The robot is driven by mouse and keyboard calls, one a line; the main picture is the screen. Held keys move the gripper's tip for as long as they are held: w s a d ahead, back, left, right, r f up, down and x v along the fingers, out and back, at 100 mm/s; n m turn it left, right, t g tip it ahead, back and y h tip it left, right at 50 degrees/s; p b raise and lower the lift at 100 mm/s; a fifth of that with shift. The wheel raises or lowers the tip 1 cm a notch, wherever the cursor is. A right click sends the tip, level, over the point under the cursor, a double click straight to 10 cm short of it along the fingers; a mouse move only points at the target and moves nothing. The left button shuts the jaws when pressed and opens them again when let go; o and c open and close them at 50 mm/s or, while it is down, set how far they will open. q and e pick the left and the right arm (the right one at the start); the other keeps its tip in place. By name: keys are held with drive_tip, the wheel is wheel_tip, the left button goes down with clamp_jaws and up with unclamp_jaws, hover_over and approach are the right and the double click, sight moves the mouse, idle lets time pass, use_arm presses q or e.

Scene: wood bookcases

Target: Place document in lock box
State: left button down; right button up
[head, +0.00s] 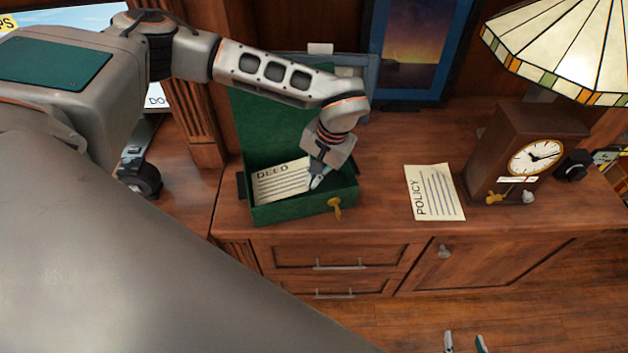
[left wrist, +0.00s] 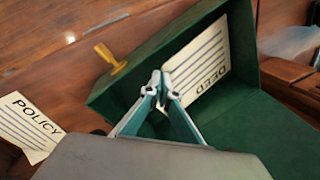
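The deed document (head: 281,181) is a cream sheet with dark lines, inside the green lock box (head: 300,208), slightly tilted. The box stands open with its green lid raised behind it, and a gold key (head: 335,207) sticks out of its front. My left gripper (head: 317,182) reaches down into the right part of the box. In the left wrist view its fingertips (left wrist: 159,80) are nearly together at the near edge of the deed (left wrist: 200,70), with a sliver of paper between them. My right gripper (head: 466,343) is low in the head view, fingers apart and empty.
A policy sheet (head: 434,193) lies flat on the wooden cabinet top (head: 385,180) right of the box. A clock (head: 525,150), a stained-glass lamp (head: 560,50) and a framed picture (head: 418,50) stand further right and behind. The cabinet top between box and policy is clear.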

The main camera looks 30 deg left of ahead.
use_arm(q)
drive_tip(key=shift+f, duration=0.65)
drive_tip(key=shift+f, duration=0.1)
drive_tip(key=c, duration=2.3)
unclamp_jaws()
drive_tip(key=v, duration=1.2)
drive_tip(key=shift+b, duration=0.4)
drive_tip(key=shift+s, duration=0.1)
